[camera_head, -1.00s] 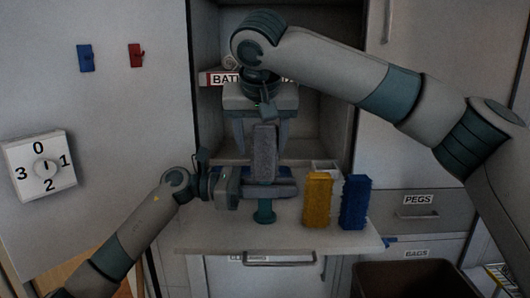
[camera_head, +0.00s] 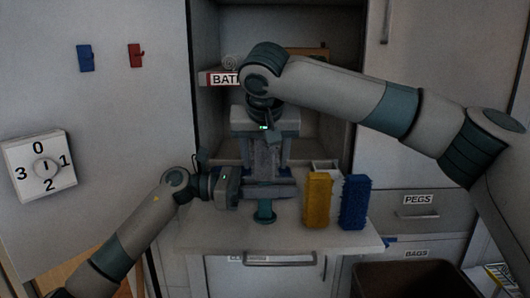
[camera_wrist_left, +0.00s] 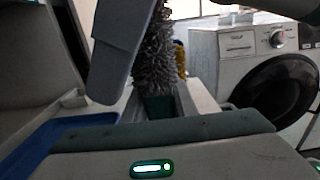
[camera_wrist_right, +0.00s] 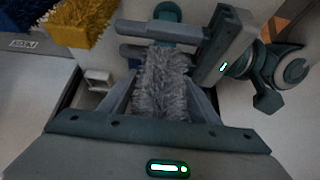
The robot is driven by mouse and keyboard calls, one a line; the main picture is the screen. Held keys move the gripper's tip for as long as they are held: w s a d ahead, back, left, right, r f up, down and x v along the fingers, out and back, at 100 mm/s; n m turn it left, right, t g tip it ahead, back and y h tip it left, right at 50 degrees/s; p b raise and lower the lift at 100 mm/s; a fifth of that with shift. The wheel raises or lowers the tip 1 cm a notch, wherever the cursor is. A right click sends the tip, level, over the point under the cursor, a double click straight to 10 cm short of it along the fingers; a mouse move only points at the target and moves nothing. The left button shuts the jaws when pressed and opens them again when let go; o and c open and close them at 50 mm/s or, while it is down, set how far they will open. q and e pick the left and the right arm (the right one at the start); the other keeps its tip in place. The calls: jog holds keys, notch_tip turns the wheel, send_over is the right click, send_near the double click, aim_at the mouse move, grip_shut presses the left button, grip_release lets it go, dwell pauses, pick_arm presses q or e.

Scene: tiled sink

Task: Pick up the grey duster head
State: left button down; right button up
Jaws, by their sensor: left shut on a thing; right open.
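The grey duster head (camera_head: 265,157) is a fluffy upright block at the middle of the head view. It also shows in the left wrist view (camera_wrist_left: 155,60) and the right wrist view (camera_wrist_right: 163,85). My right gripper (camera_head: 265,168) comes down from above, open, with one finger on each side of the head; I cannot tell whether they touch it. My left gripper (camera_head: 284,186) lies level below, shut on the teal handle (camera_head: 265,210) under the head. The teal part (camera_wrist_left: 160,105) shows between its fingers in the left wrist view.
A yellow duster head (camera_head: 317,198) and a blue one (camera_head: 355,202) stand just right on the white worktop (camera_head: 215,236). A shelf with a sign (camera_head: 220,78) is behind. A dark bin (camera_head: 405,280) is at the lower right. The worktop's left front is clear.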

jog(key=c, duration=1.1)
jog(key=shift+c, duration=0.2)
jog(key=shift+r, duration=0.15)
notch_tip(320, 180, up, 18)
pick_arm(q)
jog(key=c, duration=1.4)
grip_release()
jog(key=shift+o, duration=0.2)
jog(key=shift+a, duration=0.1)
